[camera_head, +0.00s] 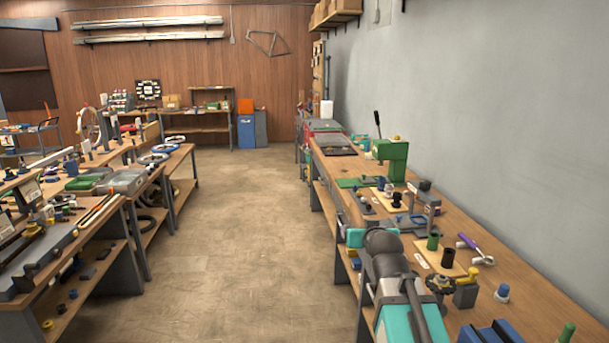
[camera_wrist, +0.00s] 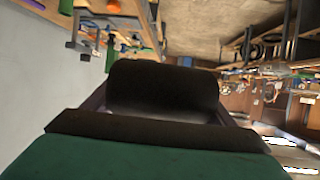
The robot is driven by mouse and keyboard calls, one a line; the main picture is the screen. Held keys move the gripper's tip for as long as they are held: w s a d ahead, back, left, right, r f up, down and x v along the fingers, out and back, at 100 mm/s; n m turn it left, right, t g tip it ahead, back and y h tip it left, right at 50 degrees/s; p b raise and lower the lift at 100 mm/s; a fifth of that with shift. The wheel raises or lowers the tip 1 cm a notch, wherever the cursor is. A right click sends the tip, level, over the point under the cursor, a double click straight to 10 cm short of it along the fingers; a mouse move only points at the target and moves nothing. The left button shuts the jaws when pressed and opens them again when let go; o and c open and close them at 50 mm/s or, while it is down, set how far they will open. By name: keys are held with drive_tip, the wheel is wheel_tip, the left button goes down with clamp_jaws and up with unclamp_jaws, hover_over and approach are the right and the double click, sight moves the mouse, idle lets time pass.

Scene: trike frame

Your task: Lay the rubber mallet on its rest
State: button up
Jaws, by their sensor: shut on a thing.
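In the wrist view a black, rounded block, which looks like the head of the rubber mallet (camera_wrist: 163,88), fills the middle close to the camera. My gripper (camera_wrist: 160,116) is around it, with dark edges showing on both sides, and is shut on it. The mallet's handle cannot be made out. In the head view my teal and grey arm reaches over the near part of the right-hand workbench (camera_head: 535,262) and hides part of it. The gripper's tips and the mallet are not clear there. I cannot tell which thing is the mallet's rest.
On the right bench stand a green press (camera_head: 391,158), a board with green and black cups (camera_head: 447,262), a purple-handled tool (camera_head: 469,243) and blue blocks (camera_head: 490,333). A grey wall bounds it on the right. The floor (camera_head: 235,230) between the benches is clear.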

wheel_tip(320, 180, down, 6)
drive_tip(key=b, duration=0.5)
drive_tip(key=shift+f+b, duration=0.25)
drive_tip(key=shift+b, duration=0.05)
idle(0.3)
